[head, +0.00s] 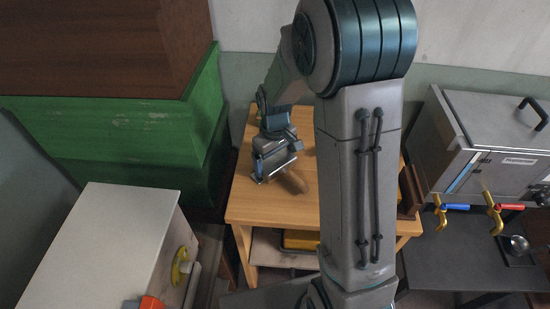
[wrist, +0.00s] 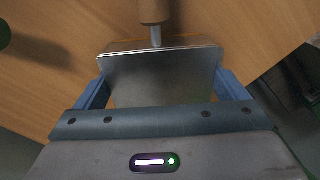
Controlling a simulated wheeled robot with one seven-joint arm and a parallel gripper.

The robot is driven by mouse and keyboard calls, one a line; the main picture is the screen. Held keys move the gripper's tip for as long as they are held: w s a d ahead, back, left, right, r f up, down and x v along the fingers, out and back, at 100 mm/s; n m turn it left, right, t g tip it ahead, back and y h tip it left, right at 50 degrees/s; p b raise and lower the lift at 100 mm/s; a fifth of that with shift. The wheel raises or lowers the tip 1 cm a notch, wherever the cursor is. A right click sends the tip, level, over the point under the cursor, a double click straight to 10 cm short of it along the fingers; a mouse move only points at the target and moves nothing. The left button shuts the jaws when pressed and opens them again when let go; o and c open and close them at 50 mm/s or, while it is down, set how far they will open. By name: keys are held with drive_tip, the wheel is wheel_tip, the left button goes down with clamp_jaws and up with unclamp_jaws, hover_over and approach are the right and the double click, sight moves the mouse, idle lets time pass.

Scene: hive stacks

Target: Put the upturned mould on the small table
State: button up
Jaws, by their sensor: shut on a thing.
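My gripper (wrist: 163,92) is shut on a flat-sided grey metal piece (wrist: 160,75), with one blue finger at each side. A round wooden handle (wrist: 154,10) on a thin metal shank points away from the gripper at its far edge. I cannot tell whether this piece is the mould; no other mould is plain to see. In the head view my gripper (head: 274,158) is over the left part of a small wooden table (head: 248,205). The table top also shows in the wrist view (wrist: 60,60). I cannot tell whether the held piece touches the top.
A green box stack (head: 125,135) with a brown top stands at the left. A white cabinet (head: 105,235) is in front of it. A steel tank (head: 500,145) with taps is at the right. A brown wooden piece (head: 411,190) stands at the table's right edge.

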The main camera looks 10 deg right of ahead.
drive_tip(key=shift+f, duration=0.1)
drive_tip(key=o, duration=0.8)
wheel_tip(320, 180, up, 12)
drive_tip(key=s+d+r+m+t, duration=0.2)
drive_tip(key=s+m, duration=0.3)
drive_tip(key=s, duration=1.3)
drive_tip(key=shift+d+r+m+t+p, duration=0.15)
drive_tip(key=shift+r+m+t+p, duration=0.15)
drive_tip(key=shift+r, duration=0.4)
drive_tip(key=shift+w, duration=0.1)
